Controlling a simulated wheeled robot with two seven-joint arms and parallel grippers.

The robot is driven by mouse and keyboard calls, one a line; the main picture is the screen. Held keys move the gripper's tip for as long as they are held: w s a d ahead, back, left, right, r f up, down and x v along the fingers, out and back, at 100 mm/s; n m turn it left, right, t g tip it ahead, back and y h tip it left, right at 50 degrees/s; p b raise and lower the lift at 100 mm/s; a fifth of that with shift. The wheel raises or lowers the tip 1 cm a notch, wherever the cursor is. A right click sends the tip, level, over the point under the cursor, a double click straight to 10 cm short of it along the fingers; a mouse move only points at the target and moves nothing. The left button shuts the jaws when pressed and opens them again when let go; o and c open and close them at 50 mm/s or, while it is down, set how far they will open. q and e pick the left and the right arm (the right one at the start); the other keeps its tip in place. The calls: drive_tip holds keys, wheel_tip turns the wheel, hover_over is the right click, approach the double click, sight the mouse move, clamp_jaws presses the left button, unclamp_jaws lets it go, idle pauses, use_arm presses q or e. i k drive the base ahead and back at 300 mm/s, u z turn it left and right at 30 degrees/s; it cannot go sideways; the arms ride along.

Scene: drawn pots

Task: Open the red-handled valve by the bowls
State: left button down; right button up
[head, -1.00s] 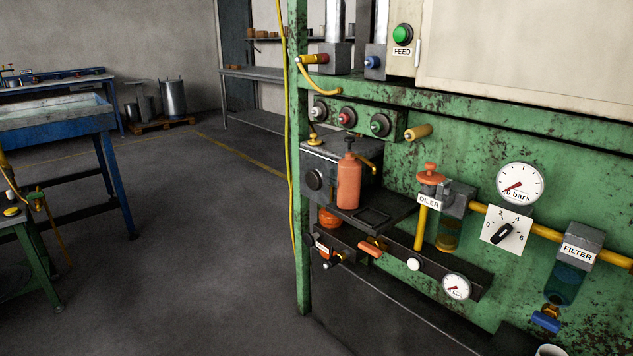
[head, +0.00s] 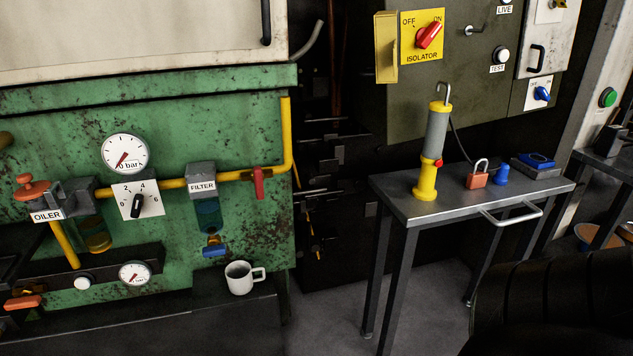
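The red-handled valve (head: 258,183) sits on the yellow pipe to the right of the box marked FILTER. Its red lever hangs down, crosswise to the level pipe. The blue-tinted filter bowl (head: 208,214) hangs under the FILTER box, with a blue-handled brass drain (head: 214,250) below it. The amber oiler bowl (head: 97,236) hangs further left, near the OILER label (head: 47,215). The large gauge (head: 125,153) has its needle pointing to lower left, with "0 bar" printed on it. Neither of my grippers is in view.
A white mug (head: 241,278) stands on the dark ledge (head: 190,318) below the filter. A metal side table (head: 445,207) with a yellow-grey lamp (head: 432,150), red padlock (head: 478,175) and blue items stands at right. A dark ridged form (head: 560,300) fills the lower right.

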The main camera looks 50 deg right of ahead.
sight(257, 179)
drive_tip(key=z, duration=1.25)
drive_tip(key=k, duration=1.1)
drive_tip(key=u, duration=1)
drive_tip(key=i, duration=2.1)
drive_tip(key=z, duration=0.95)
